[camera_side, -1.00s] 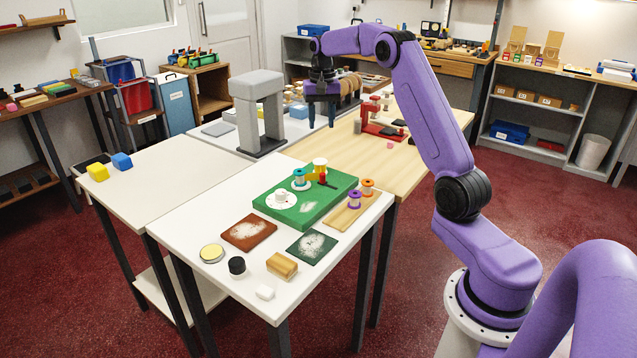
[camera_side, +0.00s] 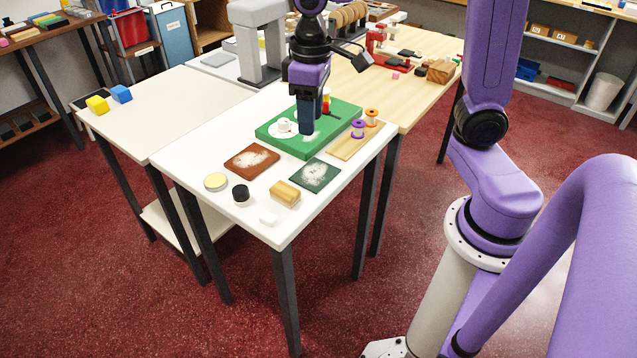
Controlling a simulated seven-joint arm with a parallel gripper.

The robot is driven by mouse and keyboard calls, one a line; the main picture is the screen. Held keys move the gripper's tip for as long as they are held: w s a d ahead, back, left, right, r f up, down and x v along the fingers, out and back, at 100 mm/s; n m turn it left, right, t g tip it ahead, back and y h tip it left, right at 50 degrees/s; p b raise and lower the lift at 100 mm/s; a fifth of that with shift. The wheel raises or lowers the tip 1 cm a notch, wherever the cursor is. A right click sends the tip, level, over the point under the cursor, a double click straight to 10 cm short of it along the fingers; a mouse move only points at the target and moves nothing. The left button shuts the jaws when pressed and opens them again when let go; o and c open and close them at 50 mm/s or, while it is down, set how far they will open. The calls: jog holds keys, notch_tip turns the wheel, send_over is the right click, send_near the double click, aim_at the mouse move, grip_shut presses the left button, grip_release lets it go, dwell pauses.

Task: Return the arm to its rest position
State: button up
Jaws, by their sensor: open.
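My gripper (camera_side: 306,130) points straight down over the green board (camera_side: 335,127) on the white front table. Its jaws are open, though seen nearly edge-on. I see nothing between them. The fingertips appear just above or at the board; the exact gap is unclear. A small white dish (camera_side: 281,129) with a white piece on it lies just left of the fingers. The gripper hides the middle of the board, where the teal-topped spool stood. A red and yellow item (camera_side: 326,103) shows partly behind the fingers. My arm reaches in from the right.
A wooden strip (camera_side: 346,147) holds a purple spool (camera_side: 358,129) and an orange spool (camera_side: 371,117). In front lie a brown swatch (camera_side: 251,161), a green swatch (camera_side: 315,175) and a wooden block (camera_side: 285,194). A grey stand (camera_side: 260,45) rises behind. The left table is mostly clear.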

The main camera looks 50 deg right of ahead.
jog(key=s+f+n, duration=0.2)
jog(key=s+n, duration=0.2)
jog(key=s, duration=0.5)
jog(key=s+f+n, duration=0.2)
jog(key=s+n, duration=0.2)
jog(key=s, duration=0.6)
jog(key=shift+d, duration=0.4)
dwell(1.7)
